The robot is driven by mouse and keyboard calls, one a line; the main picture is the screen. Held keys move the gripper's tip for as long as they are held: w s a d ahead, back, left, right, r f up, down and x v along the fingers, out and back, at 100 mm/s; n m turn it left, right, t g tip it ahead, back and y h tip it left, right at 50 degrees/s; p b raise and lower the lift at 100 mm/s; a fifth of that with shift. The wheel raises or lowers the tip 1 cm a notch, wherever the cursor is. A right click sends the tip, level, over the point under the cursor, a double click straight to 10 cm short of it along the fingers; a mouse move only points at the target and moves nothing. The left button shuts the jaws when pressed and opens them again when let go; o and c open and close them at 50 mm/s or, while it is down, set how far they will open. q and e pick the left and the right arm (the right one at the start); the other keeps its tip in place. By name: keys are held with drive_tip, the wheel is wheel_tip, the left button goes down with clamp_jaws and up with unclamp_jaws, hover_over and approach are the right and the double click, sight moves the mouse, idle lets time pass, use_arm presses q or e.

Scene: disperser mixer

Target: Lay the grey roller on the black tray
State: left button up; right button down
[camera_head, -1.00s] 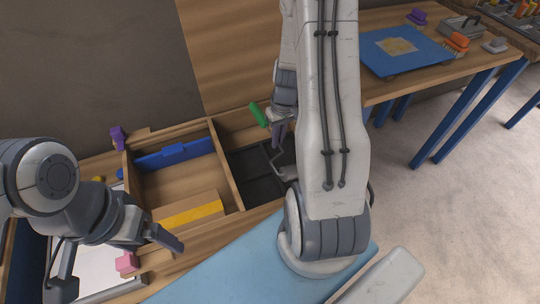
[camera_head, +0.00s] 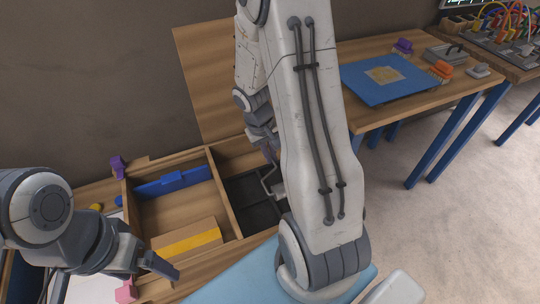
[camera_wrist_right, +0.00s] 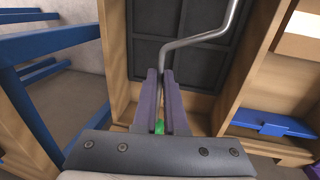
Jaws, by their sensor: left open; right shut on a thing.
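My right gripper (camera_wrist_right: 160,103) is shut on the thin metal rod of the grey roller (camera_wrist_right: 203,37), close to its green handle (camera_wrist_right: 160,127). In the head view the bent rod and pale head of the grey roller (camera_head: 279,190) show over the black tray (camera_head: 240,190), partly behind my right arm. The black tray (camera_wrist_right: 150,45) lies beyond the fingers in the right wrist view. I cannot tell whether the roller touches it. My left gripper (camera_head: 110,278) is open and empty at the lower left.
The tray sits in a wooden compartment box. The compartment beside it holds a blue piece (camera_head: 173,182) and a yellow-striped block (camera_head: 188,238). A pink block (camera_head: 125,291) is near my left gripper. A table with a blue board (camera_head: 388,80) stands at the right.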

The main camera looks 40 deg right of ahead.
wheel_tip(320, 180, down, 13)
drive_tip(key=b, duration=1.1)
drive_tip(key=shift+r+b, duration=0.15)
drive_tip(key=shift+b, duration=0.25)
drive_tip(key=shift+f+b, duration=1.15)
drive_tip(key=shift+f, duration=0.1)
drive_tip(key=c, duration=0.9)
unclamp_jaws()
